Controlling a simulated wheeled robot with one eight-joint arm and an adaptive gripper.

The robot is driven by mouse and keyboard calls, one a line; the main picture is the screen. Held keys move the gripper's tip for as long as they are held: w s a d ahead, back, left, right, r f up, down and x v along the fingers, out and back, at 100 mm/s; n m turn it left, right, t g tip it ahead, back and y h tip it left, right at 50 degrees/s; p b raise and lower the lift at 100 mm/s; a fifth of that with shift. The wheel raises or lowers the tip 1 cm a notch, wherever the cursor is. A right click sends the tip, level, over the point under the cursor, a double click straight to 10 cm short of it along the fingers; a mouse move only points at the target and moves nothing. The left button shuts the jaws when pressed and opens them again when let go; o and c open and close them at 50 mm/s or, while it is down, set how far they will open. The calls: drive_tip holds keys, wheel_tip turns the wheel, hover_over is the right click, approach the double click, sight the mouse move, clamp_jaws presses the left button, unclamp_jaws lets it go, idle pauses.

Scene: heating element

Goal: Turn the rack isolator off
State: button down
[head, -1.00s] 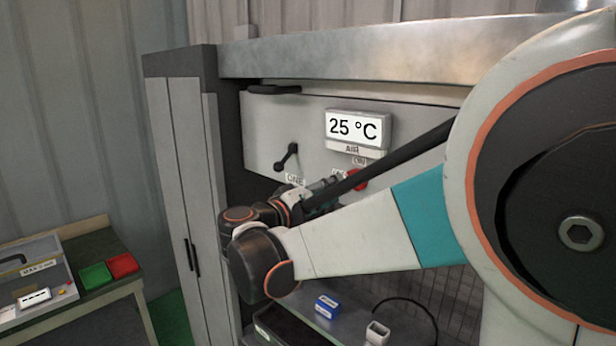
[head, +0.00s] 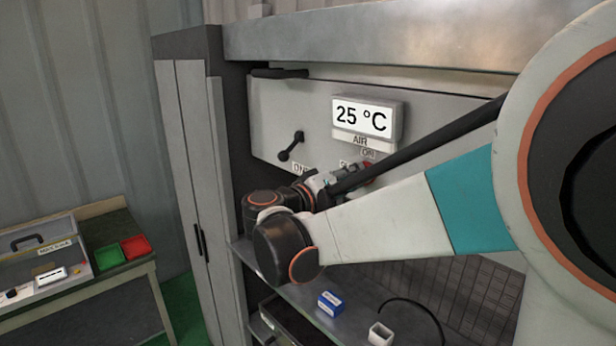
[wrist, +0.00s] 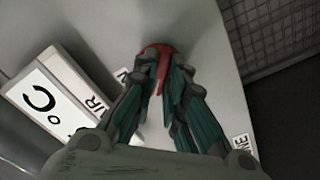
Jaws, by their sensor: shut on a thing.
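A red rotary knob (head: 369,168), apparently the rack isolator, is on the grey panel below the temperature display, with a small "ON" label (head: 368,153) above it. My gripper (head: 352,176) reaches it from the left in the head view. In the wrist view, my gripper (wrist: 165,72) has its teal-padded fingers closed around the red knob (wrist: 153,51). The fingers cover most of the knob, so its pointing direction is hard to tell.
A black lever (head: 291,147) is left of the knob on the same panel. The display (head: 366,120) reads 25 °C. Below, a shelf holds a blue box (head: 331,304) and a white cup-like block (head: 380,334). A side table with green (head: 109,256) and red (head: 137,246) trays stands left.

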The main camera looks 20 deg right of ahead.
drive_tip(key=shift+n, duration=0.3)
drive_tip(key=shift+n+b, duration=1.65)
drive_tip(key=shift+n, duration=2.25)
drive_tip(key=c, duration=1.6)
unclamp_jaws()
drive_tip(key=shift+c, duration=0.2)
